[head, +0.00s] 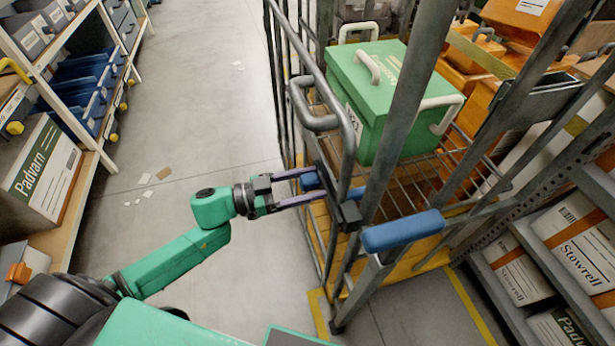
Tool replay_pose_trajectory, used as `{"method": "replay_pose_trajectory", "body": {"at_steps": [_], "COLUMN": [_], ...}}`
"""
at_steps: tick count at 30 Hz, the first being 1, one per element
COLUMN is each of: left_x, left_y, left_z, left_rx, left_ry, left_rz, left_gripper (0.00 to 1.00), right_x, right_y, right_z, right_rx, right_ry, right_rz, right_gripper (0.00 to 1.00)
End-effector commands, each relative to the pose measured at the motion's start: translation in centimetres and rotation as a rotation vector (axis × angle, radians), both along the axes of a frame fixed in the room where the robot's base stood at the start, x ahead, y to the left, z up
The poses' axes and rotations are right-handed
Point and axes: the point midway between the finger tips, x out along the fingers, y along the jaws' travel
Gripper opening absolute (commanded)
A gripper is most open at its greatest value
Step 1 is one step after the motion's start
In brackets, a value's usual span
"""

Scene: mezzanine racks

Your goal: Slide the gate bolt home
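The gate bolt has a blue knob (310,181) on the near left side of a grey wire roll cage (333,98). A dark block (348,216) sits just right of the knob on the gate frame, with a short blue piece beside it. My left gripper (314,186) reaches in from the left with its two purple-grey fingers apart, one above and one below the knob. I see no clear grip; whether a finger touches the knob is hard to tell. How far the bolt is in its keeper is hidden. My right gripper is out of view.
A green lidded crate (388,90) stands inside the cage. A blue grip (403,231) sticks out at the cage's front. Shelves with cartons (580,245) stand close at right, and a rack with a Padvarn box (45,175) at left. The floor between is mostly clear.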

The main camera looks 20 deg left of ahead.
Motion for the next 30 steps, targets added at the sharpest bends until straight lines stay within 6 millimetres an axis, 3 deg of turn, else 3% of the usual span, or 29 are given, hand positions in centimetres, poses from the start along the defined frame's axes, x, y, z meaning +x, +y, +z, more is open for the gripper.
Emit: {"method": "replay_pose_trajectory", "body": {"at_steps": [17,25,30], "left_x": [-0.4,-3.3,-5.8], "left_y": [1.0,5.3,9.3], "left_z": [0.0,0.0,0.0], "left_rx": [0.001,0.003,0.002], "left_ry": [0.001,0.003,0.004], "left_rz": [0.005,0.003,0.005], "left_gripper": [0.72,0.72,0.72], "right_x": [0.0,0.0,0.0], "right_y": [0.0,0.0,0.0], "right_z": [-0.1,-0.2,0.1], "right_rx": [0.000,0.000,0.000], "right_ry": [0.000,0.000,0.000], "right_rz": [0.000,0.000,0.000], "right_gripper": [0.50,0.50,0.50]}}
